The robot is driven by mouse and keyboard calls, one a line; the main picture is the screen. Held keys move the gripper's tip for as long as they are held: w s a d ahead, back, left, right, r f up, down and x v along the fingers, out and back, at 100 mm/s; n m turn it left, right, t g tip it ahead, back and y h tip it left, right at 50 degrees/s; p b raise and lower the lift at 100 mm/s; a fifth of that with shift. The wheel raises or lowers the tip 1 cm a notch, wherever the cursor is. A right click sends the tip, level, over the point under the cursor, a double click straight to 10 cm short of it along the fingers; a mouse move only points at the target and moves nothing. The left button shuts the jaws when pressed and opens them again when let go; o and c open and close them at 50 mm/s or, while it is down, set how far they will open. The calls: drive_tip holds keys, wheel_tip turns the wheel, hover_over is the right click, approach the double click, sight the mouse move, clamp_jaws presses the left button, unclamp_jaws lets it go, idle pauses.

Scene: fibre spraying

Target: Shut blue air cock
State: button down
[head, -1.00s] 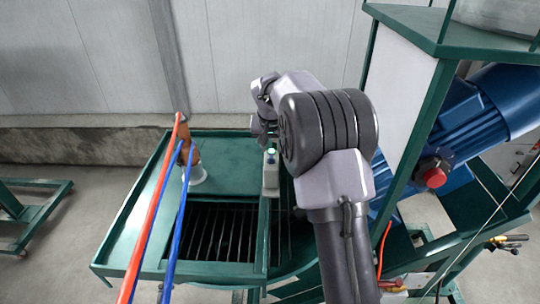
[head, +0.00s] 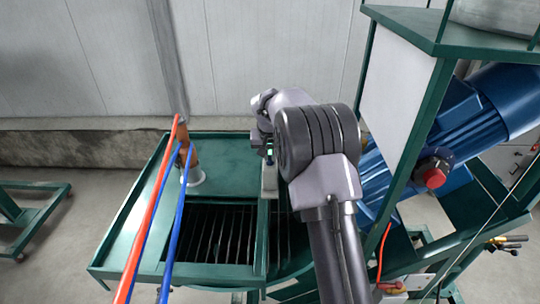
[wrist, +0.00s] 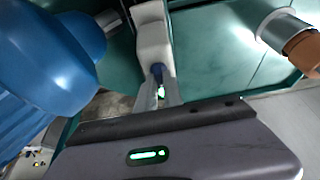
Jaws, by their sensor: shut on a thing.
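The blue air cock (wrist: 158,70) is a small blue piece at the end of a pale housing (wrist: 152,38) in the wrist view. My gripper (wrist: 159,82) has its two fingertips closed around the cock, with a bright green glint between the fingers. In the head view my gripper (head: 268,148) points down over the pale housing (head: 270,178) at the right side of the green table. The gripper largely hides the cock there. How far the cock is turned cannot be told.
A brown nozzle in a pale cup (head: 194,175) and red and blue hoses (head: 150,215) are at the left on the green table (head: 128,225). A dark grate (head: 210,232) lies in front. A blue motor (head: 450,125) and green frame stand close on the right.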

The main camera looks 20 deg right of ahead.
drive_tip(key=shift+n, duration=0.3)
drive_tip(key=shift+d+r+n+t+y+p, duration=0.15)
drive_tip(key=shift+n+t+y+p, duration=0.15)
drive_tip(key=shift+n+y+p, duration=0.35)
drive_tip(key=n+y+p, duration=0.1)
drive_tip(key=n, duration=0.3)
drive_tip(key=n+y+p, duration=0.1)
drive_tip(key=n, duration=0.1)
drive_tip(key=n+y+p, duration=0.1)
drive_tip(key=n+p, duration=0.1)
drive_tip(key=n, duration=0.1)
drive_tip(key=shift+d+n+g, duration=0.15)
drive_tip(key=shift+n+g, duration=0.1)
drive_tip(key=shift+g, duration=0.15)
drive_tip(key=n+g+y+p, duration=0.1)
drive_tip(key=n+p, duration=0.2)
drive_tip(key=n, duration=0.1)
drive_tip(key=shift+w+d+p, duration=0.1)
drive_tip(key=shift+w+p, duration=0.05)
drive_tip(key=shift+p, duration=0.25)
drive_tip(key=shift+n+g+y+p, duration=0.25)
drive_tip(key=shift+n+g+p, duration=0.25)
drive_tip(key=shift+n+p, duration=0.65)
drive_tip(key=shift+n, duration=0.25)
drive_tip(key=c, duration=1.5)
unclamp_jaws()
